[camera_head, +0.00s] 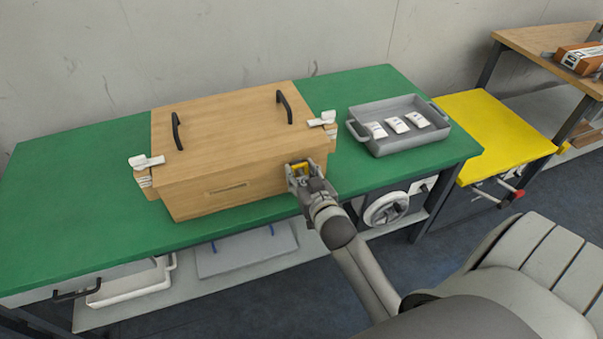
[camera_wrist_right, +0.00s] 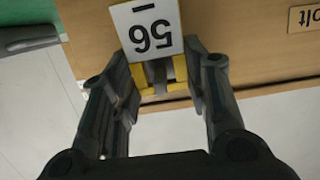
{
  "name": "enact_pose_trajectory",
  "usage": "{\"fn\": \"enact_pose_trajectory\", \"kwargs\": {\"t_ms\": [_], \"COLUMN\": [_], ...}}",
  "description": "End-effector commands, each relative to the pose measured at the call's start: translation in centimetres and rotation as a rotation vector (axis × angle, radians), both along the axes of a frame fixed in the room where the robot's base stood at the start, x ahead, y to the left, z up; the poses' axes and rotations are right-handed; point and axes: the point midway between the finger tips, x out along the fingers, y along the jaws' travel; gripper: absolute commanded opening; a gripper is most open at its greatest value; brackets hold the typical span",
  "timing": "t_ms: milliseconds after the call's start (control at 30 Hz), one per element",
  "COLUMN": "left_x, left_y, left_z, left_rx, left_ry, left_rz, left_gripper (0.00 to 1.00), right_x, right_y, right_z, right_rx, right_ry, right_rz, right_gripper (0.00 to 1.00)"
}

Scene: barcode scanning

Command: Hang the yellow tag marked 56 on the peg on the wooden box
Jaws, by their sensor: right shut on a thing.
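The wooden box (camera_head: 235,150) stands on the green table. My right gripper (camera_head: 302,172) is at the right part of its front face. In the right wrist view the right gripper (camera_wrist_right: 160,88) is shut on the yellow tag (camera_wrist_right: 180,68), whose white plate reads 56 and appears upside down. The tag is right in front of the box's wooden face (camera_wrist_right: 235,50); I cannot tell whether it touches. In the head view a bit of the yellow tag (camera_head: 301,167) shows between the fingers. The peg is not visible; the tag or gripper may hide it. My left gripper is not in view.
A grey tray (camera_head: 398,143) with three small white packets stands right of the box on the green table (camera_head: 75,165). A yellow-topped table (camera_head: 497,130) is further right.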

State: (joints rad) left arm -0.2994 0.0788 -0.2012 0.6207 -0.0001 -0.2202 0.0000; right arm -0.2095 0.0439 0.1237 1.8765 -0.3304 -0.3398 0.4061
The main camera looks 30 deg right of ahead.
Motion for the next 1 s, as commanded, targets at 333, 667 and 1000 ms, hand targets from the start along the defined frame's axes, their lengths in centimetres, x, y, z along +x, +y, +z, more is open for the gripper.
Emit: {"fn": "enact_pose_trajectory", "kwargs": {"t_ms": [333, 667, 1000], "left_x": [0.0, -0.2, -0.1], "left_y": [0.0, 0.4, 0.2], "left_z": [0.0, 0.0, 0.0], "left_rx": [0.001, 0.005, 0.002], "left_ry": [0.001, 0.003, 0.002], "left_rz": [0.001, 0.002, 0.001], "left_gripper": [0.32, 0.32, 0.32], "right_x": [0.0, -0.5, -5.8], "right_y": [0.0, 0.1, 1.4], "right_z": [0.0, 0.0, 1.1], "right_rx": [0.000, 0.000, 0.002], "right_ry": [0.000, 0.001, 0.003], "right_rz": [0.000, 0.000, 0.000], "right_gripper": [0.67, 0.67, 0.67]}}
